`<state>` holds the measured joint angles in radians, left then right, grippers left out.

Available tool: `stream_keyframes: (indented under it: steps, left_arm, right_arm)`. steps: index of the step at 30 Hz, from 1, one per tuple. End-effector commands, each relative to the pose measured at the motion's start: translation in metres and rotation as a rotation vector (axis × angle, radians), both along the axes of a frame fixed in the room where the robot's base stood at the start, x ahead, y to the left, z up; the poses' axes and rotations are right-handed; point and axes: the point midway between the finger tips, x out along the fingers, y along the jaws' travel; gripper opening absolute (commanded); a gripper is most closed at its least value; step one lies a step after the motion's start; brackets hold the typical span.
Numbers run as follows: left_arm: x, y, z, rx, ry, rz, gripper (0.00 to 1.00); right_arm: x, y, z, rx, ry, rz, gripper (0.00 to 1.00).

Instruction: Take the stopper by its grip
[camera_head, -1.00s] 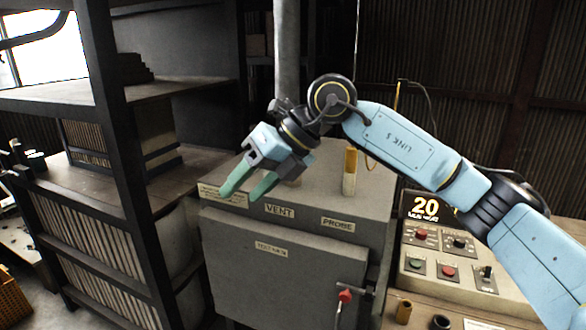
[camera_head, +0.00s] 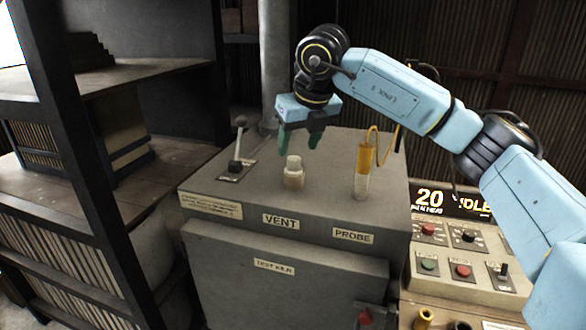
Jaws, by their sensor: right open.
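The stopper (camera_head: 293,173) is a small pale cylinder with a narrower top part as its grip. It stands upright on top of the grey test kiln (camera_head: 230,190), behind the VENT label. My right gripper (camera_head: 299,146) points down with its green fingers apart, just above and apparently a little behind the stopper. The fingers are empty, and I cannot tell the exact gap to the grip. My left gripper is not in view.
A probe with a yellow handle and cable (camera_head: 365,157) stands right of the stopper. A black-knobbed lever (camera_head: 236,150) stands to the left. A grey pipe (camera_head: 272,70) rises behind. A control panel (camera_head: 455,262) is at the right, dark shelves (camera_head: 120,72) at the left.

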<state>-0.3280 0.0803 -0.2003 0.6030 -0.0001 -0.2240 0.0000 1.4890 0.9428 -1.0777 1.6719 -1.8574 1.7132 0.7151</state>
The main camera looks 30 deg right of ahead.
Motion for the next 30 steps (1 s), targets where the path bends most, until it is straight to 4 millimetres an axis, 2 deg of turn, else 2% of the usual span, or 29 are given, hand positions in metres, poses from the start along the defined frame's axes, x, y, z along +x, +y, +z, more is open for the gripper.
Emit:
stream_keyframes:
  steps: [4,8,15,22,30]
  left_arm:
    - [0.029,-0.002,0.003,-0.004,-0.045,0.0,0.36]
    - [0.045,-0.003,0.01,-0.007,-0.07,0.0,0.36]
    - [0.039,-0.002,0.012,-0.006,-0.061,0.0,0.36]
    - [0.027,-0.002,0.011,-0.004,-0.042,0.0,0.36]
    - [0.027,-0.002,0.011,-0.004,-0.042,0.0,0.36]
  right_arm:
    - [0.004,-0.001,-0.008,0.0,0.001,0.0,0.54]
    - [0.015,-0.006,-0.023,0.0,0.004,-0.002,0.54]
    - [0.027,-0.007,-0.048,0.001,0.0,0.001,0.54]
    - [0.027,-0.007,-0.049,0.0,-0.001,0.001,0.54]
    - [0.027,-0.007,-0.049,0.0,-0.001,0.001,0.2]
